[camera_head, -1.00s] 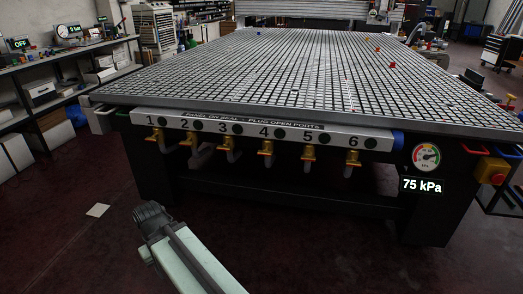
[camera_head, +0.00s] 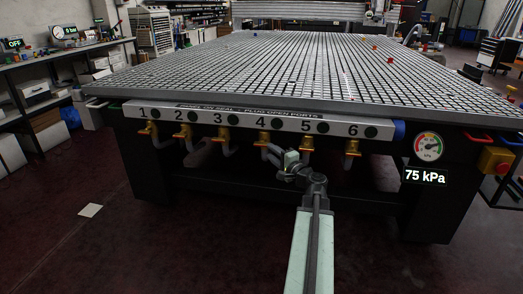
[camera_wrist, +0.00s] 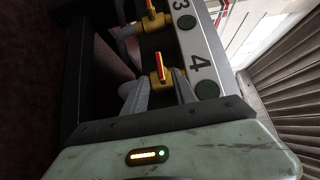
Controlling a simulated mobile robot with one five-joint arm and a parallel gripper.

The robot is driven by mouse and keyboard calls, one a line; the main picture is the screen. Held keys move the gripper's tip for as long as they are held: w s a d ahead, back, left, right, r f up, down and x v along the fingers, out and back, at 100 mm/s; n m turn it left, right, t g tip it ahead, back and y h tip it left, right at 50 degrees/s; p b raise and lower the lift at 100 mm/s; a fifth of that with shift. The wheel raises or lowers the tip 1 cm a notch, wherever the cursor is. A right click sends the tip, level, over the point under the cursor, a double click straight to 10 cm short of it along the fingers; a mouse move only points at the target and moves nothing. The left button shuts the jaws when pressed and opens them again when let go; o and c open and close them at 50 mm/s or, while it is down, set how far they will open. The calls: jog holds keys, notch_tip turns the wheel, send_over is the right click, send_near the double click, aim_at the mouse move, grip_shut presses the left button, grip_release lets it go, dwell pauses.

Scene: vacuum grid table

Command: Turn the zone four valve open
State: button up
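The zone four valve (camera_head: 262,140) is a brass fitting below the number 4 on the table's front panel. In the wrist view the valve (camera_wrist: 164,76) has a yellow body and a thin red handle, pointing along the view's vertical. My gripper (camera_head: 279,158) is low and just right of this valve in the head view. In the wrist view my gripper (camera_wrist: 158,84) has its two grey fingers apart, with the valve just ahead and between their tips. I cannot tell whether either finger touches it.
The zone three valve (camera_wrist: 153,22) stands beside it, also with a red handle. The numbered panel (camera_head: 236,117) runs along the front edge of the grid table (camera_head: 180,83). A vacuum gauge (camera_head: 428,146) and a 75 kPa display (camera_head: 425,176) are at right.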

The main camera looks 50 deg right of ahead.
aim_at(264, 146)
jog(key=shift+x, duration=3.9)
